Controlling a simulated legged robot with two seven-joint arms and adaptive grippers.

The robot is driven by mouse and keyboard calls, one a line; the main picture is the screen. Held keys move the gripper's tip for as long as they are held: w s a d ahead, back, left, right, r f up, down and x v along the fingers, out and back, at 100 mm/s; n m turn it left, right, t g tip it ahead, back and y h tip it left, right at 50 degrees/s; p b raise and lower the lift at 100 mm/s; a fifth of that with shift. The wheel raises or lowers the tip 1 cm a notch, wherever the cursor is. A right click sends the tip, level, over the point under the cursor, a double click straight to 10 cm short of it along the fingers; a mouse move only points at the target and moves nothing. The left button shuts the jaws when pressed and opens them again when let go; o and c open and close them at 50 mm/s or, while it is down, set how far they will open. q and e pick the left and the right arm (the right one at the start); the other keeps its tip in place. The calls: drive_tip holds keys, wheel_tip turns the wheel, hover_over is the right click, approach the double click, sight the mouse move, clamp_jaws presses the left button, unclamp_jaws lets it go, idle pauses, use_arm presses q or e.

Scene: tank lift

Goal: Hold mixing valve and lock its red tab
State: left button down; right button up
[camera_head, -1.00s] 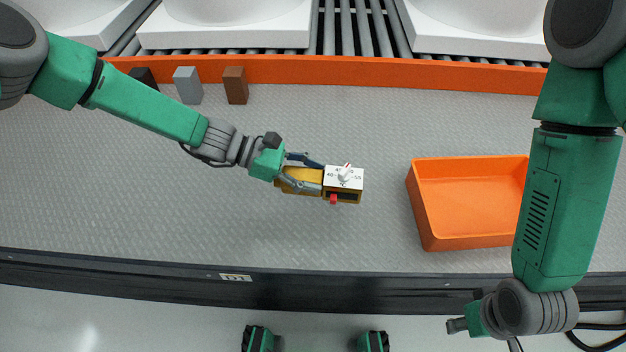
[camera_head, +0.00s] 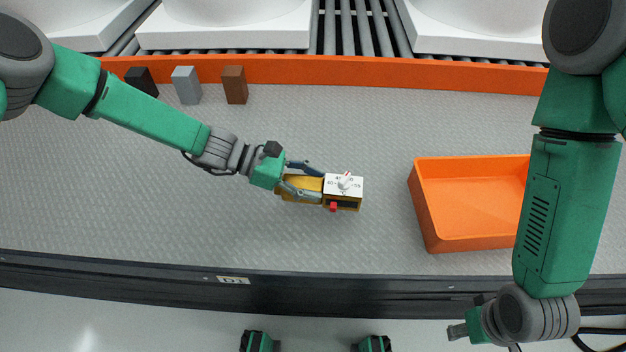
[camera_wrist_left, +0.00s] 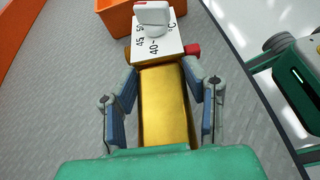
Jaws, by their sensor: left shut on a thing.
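The mixing valve (camera_head: 343,184) has a brass body and a white dial face with temperature numbers and a light knob. Its red tab (camera_head: 333,207) sticks out at the side nearest the front edge. My left gripper (camera_head: 308,183) is shut on the valve's brass body from the left. In the left wrist view, the fingers (camera_wrist_left: 166,100) lie on both sides of the brass body (camera_wrist_left: 163,105), and the red tab (camera_wrist_left: 193,50) shows at the right of the white face. My right gripper (camera_head: 458,331) is at the lower right, beyond the table's front edge, apart from the valve; its fingers are unclear.
An orange bin (camera_head: 470,245) stands right of the valve and looks empty. Black (camera_head: 142,80), grey (camera_head: 187,85) and brown (camera_head: 235,85) blocks stand by the orange rail (camera_head: 300,70) at the back. The grey table around the valve is clear.

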use_arm(q)
drive_tip(key=shift+f+b, duration=2.55)
drive_tip(key=shift+f, duration=0.95)
drive_tip(key=shift+r, duration=0.1)
